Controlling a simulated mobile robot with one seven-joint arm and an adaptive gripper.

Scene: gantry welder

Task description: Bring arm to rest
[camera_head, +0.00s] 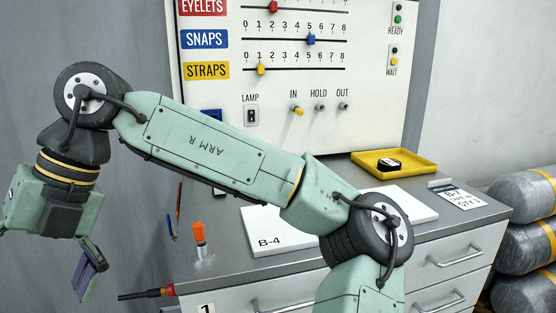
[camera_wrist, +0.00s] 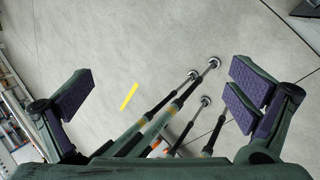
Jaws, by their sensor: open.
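My green arm crosses the head view from the lower right, rises to the elbow at the upper left and bends down there. My gripper (camera_head: 92,270) hangs at the lower left of the head view, left of the counter and clear of it, pointing down. In the wrist view my gripper (camera_wrist: 165,95) is open, with its purple finger pads far apart and nothing between them. Bare floor shows beyond the pads.
The control panel (camera_head: 362,75) stands behind my arm. The counter (camera_head: 325,174) holds a yellow tray (camera_head: 421,164), a white B-4 board (camera_head: 418,207) and an orange-capped item (camera_head: 199,234). Grey rolls (camera_head: 528,195) are stacked at right. Several poles (camera_wrist: 150,125) show below my gripper.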

